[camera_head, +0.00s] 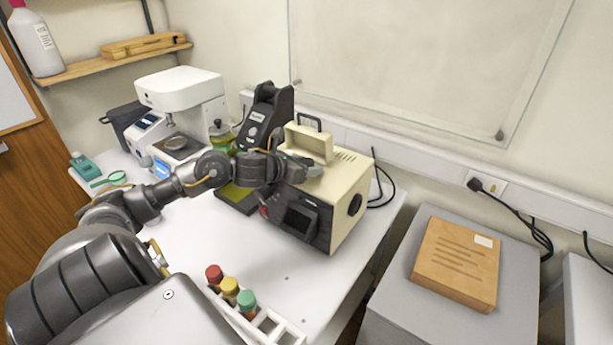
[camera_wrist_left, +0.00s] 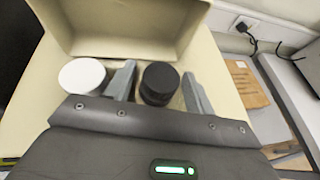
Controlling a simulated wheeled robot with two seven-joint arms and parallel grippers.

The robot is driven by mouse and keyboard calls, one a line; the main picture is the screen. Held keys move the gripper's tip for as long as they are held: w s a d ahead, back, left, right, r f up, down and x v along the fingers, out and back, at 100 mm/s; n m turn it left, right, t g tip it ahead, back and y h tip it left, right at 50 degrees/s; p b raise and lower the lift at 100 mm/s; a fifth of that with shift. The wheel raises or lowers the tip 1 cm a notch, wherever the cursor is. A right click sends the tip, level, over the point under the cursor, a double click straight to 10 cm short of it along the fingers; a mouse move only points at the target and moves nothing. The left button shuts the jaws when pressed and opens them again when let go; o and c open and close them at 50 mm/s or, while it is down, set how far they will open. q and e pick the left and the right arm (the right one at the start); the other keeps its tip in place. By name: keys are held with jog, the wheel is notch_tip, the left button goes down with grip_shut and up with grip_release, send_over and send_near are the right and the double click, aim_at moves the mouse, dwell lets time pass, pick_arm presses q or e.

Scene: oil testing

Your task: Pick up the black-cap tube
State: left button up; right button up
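In the left wrist view, a tube with a round black cap (camera_wrist_left: 160,82) stands in the open top of a beige machine (camera_wrist_left: 230,95). My left gripper (camera_wrist_left: 158,90) is open, with one grey finger on each side of the black cap. Narrow gaps show between the cap and the fingers. In the head view, my left gripper (camera_head: 306,168) reaches over the top of the beige machine (camera_head: 345,185) and hides the tube there. The tube's body below the cap is hidden. My right gripper is in neither view.
A white-cap tube (camera_wrist_left: 82,75) stands just left of the left finger. The machine's raised beige lid (camera_head: 308,143) is behind the gripper. A white rack (camera_head: 283,325) with red, yellow and green caps is at the table's front.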

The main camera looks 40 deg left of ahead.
pick_arm(q)
jog(key=c, duration=0.8)
jog(key=shift+c, duration=0.2)
notch_tip(320, 180, up, 18)
dwell(0.3)
